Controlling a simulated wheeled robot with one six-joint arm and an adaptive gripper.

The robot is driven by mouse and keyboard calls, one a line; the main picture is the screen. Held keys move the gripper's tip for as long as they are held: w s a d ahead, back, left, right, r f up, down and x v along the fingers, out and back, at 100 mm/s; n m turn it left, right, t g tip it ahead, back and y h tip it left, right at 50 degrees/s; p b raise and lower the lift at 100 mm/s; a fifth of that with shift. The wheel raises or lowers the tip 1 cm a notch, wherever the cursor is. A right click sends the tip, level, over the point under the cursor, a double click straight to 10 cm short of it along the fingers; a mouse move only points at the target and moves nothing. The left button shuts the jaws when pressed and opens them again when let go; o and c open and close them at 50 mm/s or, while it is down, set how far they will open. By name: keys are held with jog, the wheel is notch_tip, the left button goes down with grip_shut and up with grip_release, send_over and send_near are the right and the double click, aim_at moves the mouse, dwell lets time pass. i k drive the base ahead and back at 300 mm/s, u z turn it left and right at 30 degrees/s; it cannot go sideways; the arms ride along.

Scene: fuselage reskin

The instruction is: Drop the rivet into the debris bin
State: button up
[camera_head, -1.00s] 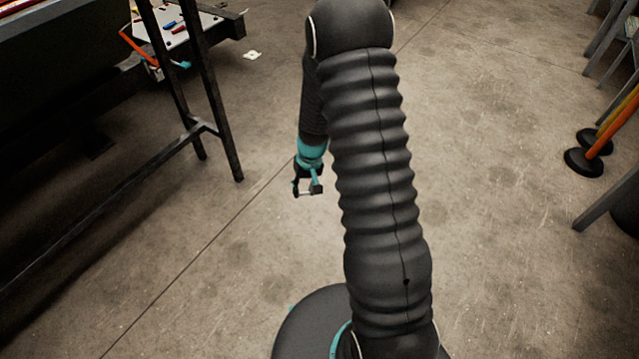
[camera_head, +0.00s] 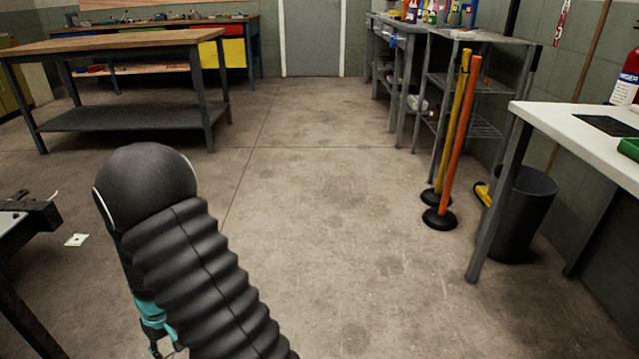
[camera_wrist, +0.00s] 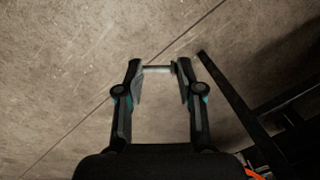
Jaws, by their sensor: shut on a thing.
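My gripper (camera_wrist: 157,72) is shut on the rivet (camera_wrist: 157,69), a small grey metal pin lying crosswise between the fingertips in the wrist view. Bare floor is behind it. In the head view my gripper is only partly visible at the bottom left, beside my dark ribbed arm, and the rivet cannot be made out there. A dark round bin (camera_head: 527,215) stands on the floor at the right, partly behind a white table's leg. It looks like the debris bin, though no label shows. My gripper is far to the left of it.
The white table (camera_head: 560,130) stands over the bin's right side. Yellow and orange posts (camera_head: 460,140) on round black bases stand left of the bin, before a metal shelf (camera_head: 490,85). A workbench (camera_head: 120,45) is at the back left. The middle floor is clear.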

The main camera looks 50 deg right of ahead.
aim_at(513, 253)
jog(key=z, duration=0.95)
jog(key=i, duration=0.55)
jog(key=z, duration=2.25)
